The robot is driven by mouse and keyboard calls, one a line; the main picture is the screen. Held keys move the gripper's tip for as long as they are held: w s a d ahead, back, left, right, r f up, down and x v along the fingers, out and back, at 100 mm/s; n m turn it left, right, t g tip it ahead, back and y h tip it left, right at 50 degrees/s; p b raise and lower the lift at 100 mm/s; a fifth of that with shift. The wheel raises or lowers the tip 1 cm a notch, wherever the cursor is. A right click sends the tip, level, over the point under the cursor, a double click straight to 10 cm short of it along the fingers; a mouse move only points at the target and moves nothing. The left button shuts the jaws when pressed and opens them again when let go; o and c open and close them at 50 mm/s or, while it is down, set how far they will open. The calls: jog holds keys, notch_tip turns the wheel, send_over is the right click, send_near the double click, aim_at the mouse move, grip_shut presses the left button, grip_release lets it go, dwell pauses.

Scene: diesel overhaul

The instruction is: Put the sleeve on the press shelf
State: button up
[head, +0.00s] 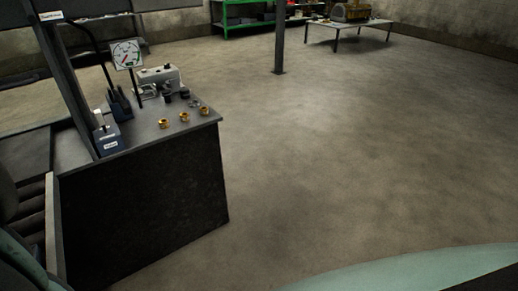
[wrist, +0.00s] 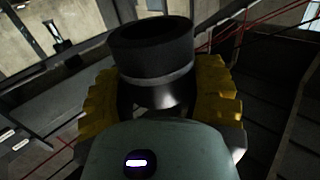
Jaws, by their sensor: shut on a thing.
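The sleeve (wrist: 150,42) is a dark, hollow cylinder with a lighter grey band near its lower part. It shows in the wrist view, upper middle, with its open end up in the picture. My gripper (wrist: 158,92) has yellow ridged fingers on either side of the sleeve and is shut on it. The sleeve's lower part is partly hidden by my gripper's body. I cannot pick out the press shelf for certain in either view. The sleeve and my gripper do not show in the head view.
In the head view a dark workbench (head: 145,205) stands at left, with brass rings (head: 184,117), a dial gauge (head: 126,53) and blue-based devices (head: 107,138). A green rack (head: 225,28), a post (head: 280,40) and a low table (head: 350,24) are far back. The middle floor is clear.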

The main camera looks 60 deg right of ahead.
jog(key=s+d+r+m+t+h+p, duration=0.1)
jog(key=s+d+r+m+h+p, duration=0.2)
jog(key=d+r, duration=0.45)
jog(key=s+d+r+m+t+h+p, duration=0.15)
jog(key=d+r+h+p, duration=0.3)
jog(key=d, duration=0.65)
notch_tip(320, 180, up, 28)
jog(key=s+p, duration=0.2)
jog(key=p, duration=3.4)
jog(key=shift+g, duration=0.45)
jog(key=shift+f+m, duration=0.2)
jog(key=shift+m, duration=0.05)
jog(key=w+a+f+n+y+b, duration=0.1)
jog(key=a+f+b, duration=0.5)
jog(key=f+b, duration=0.6)
jog(key=w+a+f+n+g+y+b, duration=0.1)
jog(key=a+f+b, duration=0.5)
jog(key=f+b, duration=0.7)
jog(key=w+a+f+n+y+b, duration=0.2)
jog(key=w+a+f+y+b, duration=0.2)
jog(key=f+b, duration=0.9)
jog(key=shift+w+a+f+n+g+y+b, duration=0.15)
jog(key=shift+a+y+b, duration=0.25)
jog(key=shift+b, duration=0.75)
jog(key=shift+w+a+f+n+g+y+b, duration=0.2)
jog(key=shift+a+b, duration=0.3)
jog(key=shift+b, duration=0.6)
jog(key=shift+s+a+f+b, duration=0.1)
jog(key=shift+a+f+b, duration=0.2)
jog(key=shift+a+b, duration=0.2)
